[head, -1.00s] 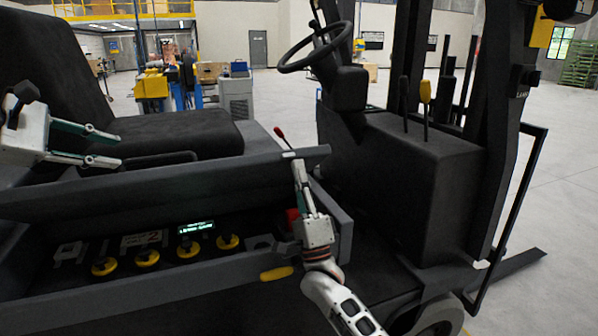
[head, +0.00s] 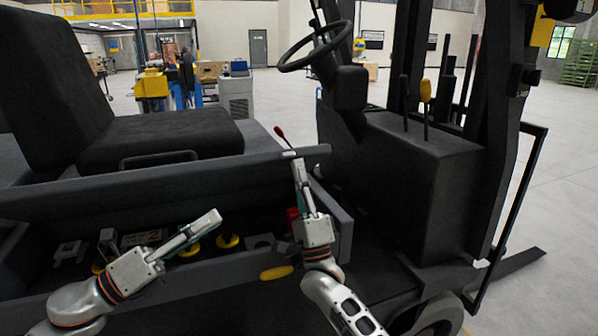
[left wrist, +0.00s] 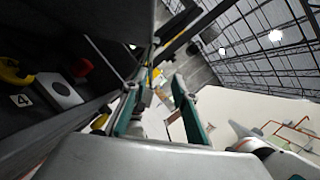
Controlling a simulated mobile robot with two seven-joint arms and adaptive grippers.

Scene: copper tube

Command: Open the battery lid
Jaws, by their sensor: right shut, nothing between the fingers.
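The battery lid (head: 170,190) is the long dark panel under the black seat. It stands raised, with a gap to the battery compartment (head: 150,285) below it. My right gripper (head: 298,165) is shut and empty. Its fingertips are up at the lid's front edge near the right end; whether they touch it I cannot tell. My left gripper (head: 213,218) is in front of the compartment opening, below the lid's edge, pointing up and right. In the left wrist view its two fingers (left wrist: 158,100) are apart with nothing between them.
A red-tipped lever (head: 280,133) rises behind the lid's right end. The steering wheel (head: 315,48) and dark console (head: 410,165) stand to the right.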

